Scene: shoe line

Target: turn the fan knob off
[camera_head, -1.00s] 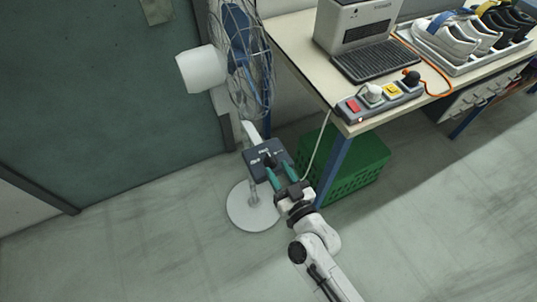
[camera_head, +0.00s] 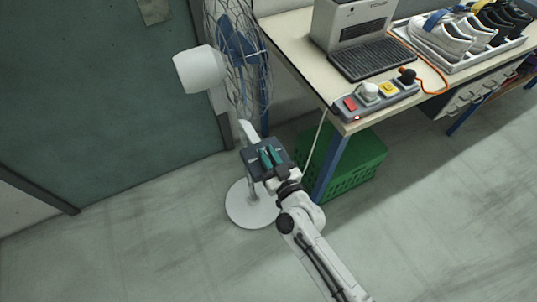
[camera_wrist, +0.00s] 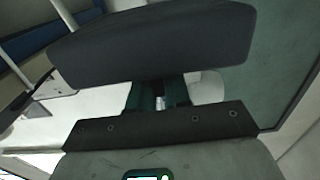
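The fan (camera_head: 240,45) stands at the left end of the workbench on a round white base (camera_head: 246,212). Its dark control box (camera_head: 252,170) sits on the pole and fills the top of the wrist view (camera_wrist: 150,45). My gripper (camera_head: 271,157) is over the face of the box, its two teal fingers close together with a narrow gap. The fingers also show in the wrist view (camera_wrist: 158,95), reaching past the box edge. The fan knob is hidden between the fingers, which appear closed on it.
The workbench (camera_head: 290,45) on the right holds a power strip (camera_head: 376,101), a printer-like machine (camera_head: 350,22) and a tray of shoes (camera_head: 470,60). A green crate (camera_head: 362,160) stands beneath it. The floor at the left is clear.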

